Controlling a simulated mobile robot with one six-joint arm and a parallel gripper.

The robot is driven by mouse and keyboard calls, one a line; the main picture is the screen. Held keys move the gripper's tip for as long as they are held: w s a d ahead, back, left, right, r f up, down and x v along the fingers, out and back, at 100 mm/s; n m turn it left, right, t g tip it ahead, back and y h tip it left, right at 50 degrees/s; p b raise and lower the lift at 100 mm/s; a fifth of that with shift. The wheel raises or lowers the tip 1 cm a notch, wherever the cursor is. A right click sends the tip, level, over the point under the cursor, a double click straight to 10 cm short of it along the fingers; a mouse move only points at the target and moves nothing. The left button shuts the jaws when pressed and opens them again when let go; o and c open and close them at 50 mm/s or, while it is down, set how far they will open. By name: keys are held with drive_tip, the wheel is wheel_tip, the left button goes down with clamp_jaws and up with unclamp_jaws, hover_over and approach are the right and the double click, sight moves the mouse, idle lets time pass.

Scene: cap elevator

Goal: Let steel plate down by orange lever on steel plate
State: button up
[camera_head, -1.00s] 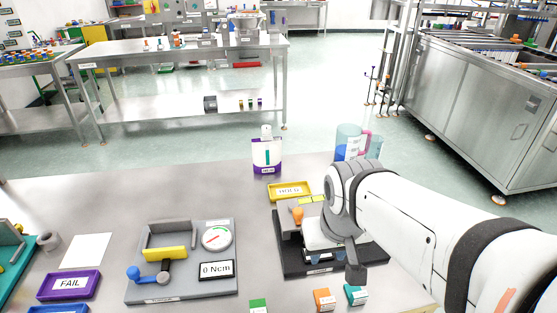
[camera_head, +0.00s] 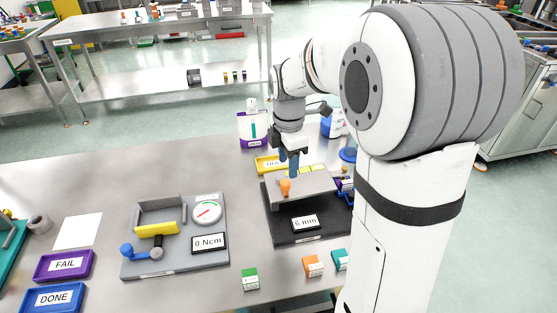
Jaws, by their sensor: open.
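The steel plate (camera_head: 307,188) sits on a black-based device (camera_head: 288,232) on the right part of the bench. A display on this device reads "6 mm". The orange lever (camera_head: 285,187) stands at the left side of the steel plate. My gripper (camera_head: 292,168) points down just above the orange lever, with its blue fingertips near the lever's top. It is open. I cannot tell whether the fingers touch the lever. My arm hides the right end of the device.
A torque gauge fixture (camera_head: 215,250) stands left of the device. Purple FAIL (camera_head: 65,264) and blue DONE (camera_head: 52,298) trays lie at the left. A yellow tray (camera_head: 268,164) and a white-purple bottle (camera_head: 252,128) are behind. Small boxes (camera_head: 313,266) lie in front.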

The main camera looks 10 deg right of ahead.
sight(285, 182)
drive_tip(key=shift+w+f+n, duration=0.2)
drive_tip(key=shift+w+n, duration=0.3)
drive_tip(key=shift+n, duration=0.05)
drive_tip(key=shift+w+f+n, duration=0.2)
drive_tip(key=shift+w+n, duration=0.25)
drive_tip(key=shift+n, duration=0.1)
drive_tip(key=shift+w+f, duration=0.1)
drive_tip(key=shift+f, duration=0.15)
wheel_tip(285, 182, down, 8)
drive_tip(key=shift+r, duration=0.25)
drive_tip(key=shift+c, duration=0.4)
clamp_jaws()
